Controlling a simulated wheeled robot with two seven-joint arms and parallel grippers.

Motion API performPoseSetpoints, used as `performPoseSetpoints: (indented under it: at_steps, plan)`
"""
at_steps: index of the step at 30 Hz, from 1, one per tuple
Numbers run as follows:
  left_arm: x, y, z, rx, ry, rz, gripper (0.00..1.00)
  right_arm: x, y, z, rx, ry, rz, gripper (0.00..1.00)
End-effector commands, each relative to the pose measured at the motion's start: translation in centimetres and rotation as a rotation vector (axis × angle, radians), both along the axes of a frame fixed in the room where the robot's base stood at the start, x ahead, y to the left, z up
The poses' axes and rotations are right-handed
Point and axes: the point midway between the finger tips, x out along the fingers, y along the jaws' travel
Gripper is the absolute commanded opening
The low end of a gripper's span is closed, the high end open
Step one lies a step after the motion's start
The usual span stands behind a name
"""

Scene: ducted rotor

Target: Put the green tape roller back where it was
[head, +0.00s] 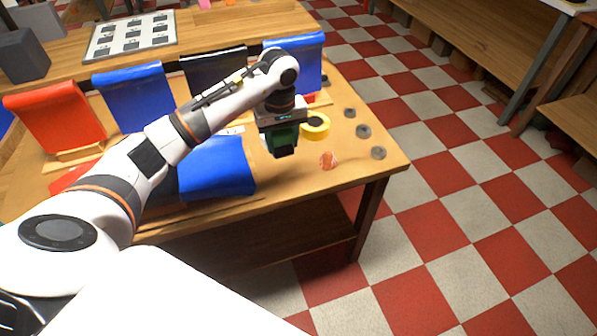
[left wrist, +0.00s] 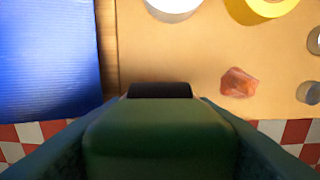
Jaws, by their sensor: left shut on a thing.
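My left gripper (head: 279,143) is over the near right part of the wooden table, pointing down. It is shut on the green tape roller (head: 287,133), which shows as a green block between the fingers. In the left wrist view the green tape roller (left wrist: 160,140) fills the lower middle, with a dark end at its top. It appears held above the table; the exact gap is hard to tell. Most of the roller is hidden by the gripper in the head view. My right gripper is not in view.
A yellow tape roll (head: 316,125), an orange-red lump (head: 328,160) and several grey discs (head: 363,131) lie right of the gripper. A blue sheet (head: 217,168) lies to its left. Red, blue and black slanted panels stand behind. The table's front right corner is clear.

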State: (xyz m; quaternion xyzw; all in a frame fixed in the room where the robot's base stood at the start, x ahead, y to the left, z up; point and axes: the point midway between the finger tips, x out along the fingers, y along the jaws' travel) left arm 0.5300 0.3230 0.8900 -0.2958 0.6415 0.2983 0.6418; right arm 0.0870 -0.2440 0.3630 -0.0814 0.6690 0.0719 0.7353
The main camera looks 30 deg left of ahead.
Motion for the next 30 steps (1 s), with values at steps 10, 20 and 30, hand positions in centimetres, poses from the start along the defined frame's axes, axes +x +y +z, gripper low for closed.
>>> performPoseSetpoints:
  at_steps: [10,20,30]
  plan:
    - [0.0,-0.1,-4.7,-0.002,0.002,-0.002,0.29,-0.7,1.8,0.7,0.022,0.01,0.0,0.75]
    - [-0.1,-0.1,-8.3,-0.001,0.001,-0.002,0.29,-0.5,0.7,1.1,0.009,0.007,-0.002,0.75]
    - [0.0,0.0,-8.7,0.001,0.001,-0.003,0.52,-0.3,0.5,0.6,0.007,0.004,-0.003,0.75]
